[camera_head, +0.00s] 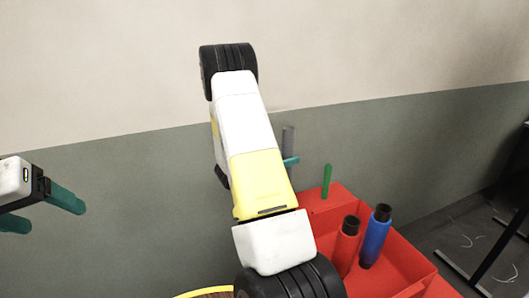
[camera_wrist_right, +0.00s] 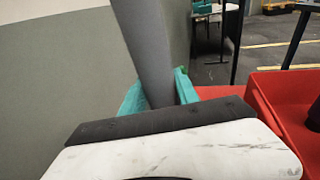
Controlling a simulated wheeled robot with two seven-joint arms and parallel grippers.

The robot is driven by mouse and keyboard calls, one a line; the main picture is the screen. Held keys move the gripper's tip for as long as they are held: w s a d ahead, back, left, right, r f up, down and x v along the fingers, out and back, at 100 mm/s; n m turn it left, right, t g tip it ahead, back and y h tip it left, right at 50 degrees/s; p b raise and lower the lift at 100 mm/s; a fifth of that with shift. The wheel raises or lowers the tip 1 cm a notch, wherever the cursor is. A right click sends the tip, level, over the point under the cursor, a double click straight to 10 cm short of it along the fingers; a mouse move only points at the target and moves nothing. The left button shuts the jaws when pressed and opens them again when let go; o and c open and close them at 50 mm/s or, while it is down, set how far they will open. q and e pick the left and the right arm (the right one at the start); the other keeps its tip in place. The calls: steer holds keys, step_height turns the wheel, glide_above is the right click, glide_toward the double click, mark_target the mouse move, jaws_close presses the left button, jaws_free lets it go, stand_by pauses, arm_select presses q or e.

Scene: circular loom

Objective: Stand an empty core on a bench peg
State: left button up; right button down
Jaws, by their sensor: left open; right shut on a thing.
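My right gripper (camera_wrist_right: 160,95) is shut on a plain grey core (camera_wrist_right: 150,50). Its teal fingers are on both sides of the core, which is slightly tilted in the right wrist view. In the head view the core (camera_head: 288,138) shows as a grey upright piece behind my right arm, with one teal finger beside it; its lower end is hidden. A green upright peg (camera_head: 327,182) stands on a red surface, to the right of the core and apart from it in the picture. My left gripper (camera_head: 40,210) is open and empty at the far left.
A red bobbin (camera_head: 345,245) and a blue bobbin (camera_head: 376,236), both with dark tops, stand in a red container (camera_head: 415,262) at the lower right. A yellow-rimmed round edge (camera_head: 205,291) shows at the bottom. A dark metal frame (camera_head: 510,215) stands at the right. A wall rises behind.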

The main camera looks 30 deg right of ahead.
mark_target(288, 169)
stand_by(0.4)
steer(key=shift+f, duration=2.6)
steer(key=shift+f, duration=2.75)
steer(key=c, duration=0.8)
jaws_free()
steer(key=shift+c, duration=0.2)
steer(key=shift+a, duration=0.1)
steer(key=v, duration=0.7)
steer(key=shift+a, duration=0.3)
